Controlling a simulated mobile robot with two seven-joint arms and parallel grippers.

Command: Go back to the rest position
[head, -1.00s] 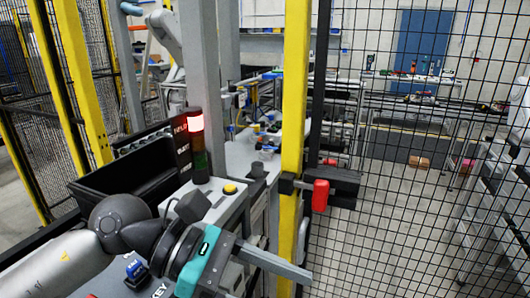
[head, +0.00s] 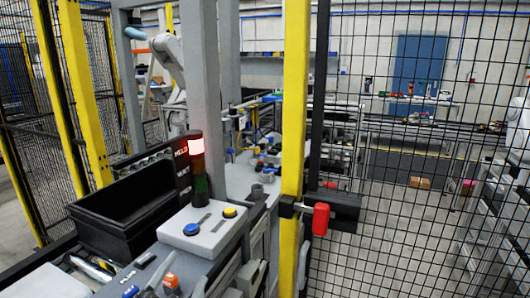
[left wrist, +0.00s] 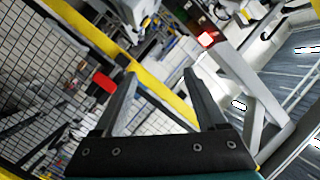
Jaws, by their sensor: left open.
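My left gripper (left wrist: 159,75) shows in the left wrist view, its two dark fingers spread wide apart with nothing between them. In the head view I cannot make out its fingers; a pale rounded shape (head: 45,283) at the bottom left looks like part of my left arm. My right gripper is in neither view.
A yellow post (head: 295,130) with a red latch handle (head: 321,218) stands beside a black mesh fence (head: 420,200). A lit signal tower (head: 197,165) and a grey box with blue and yellow buttons (head: 203,230) stand by a black bin (head: 125,205).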

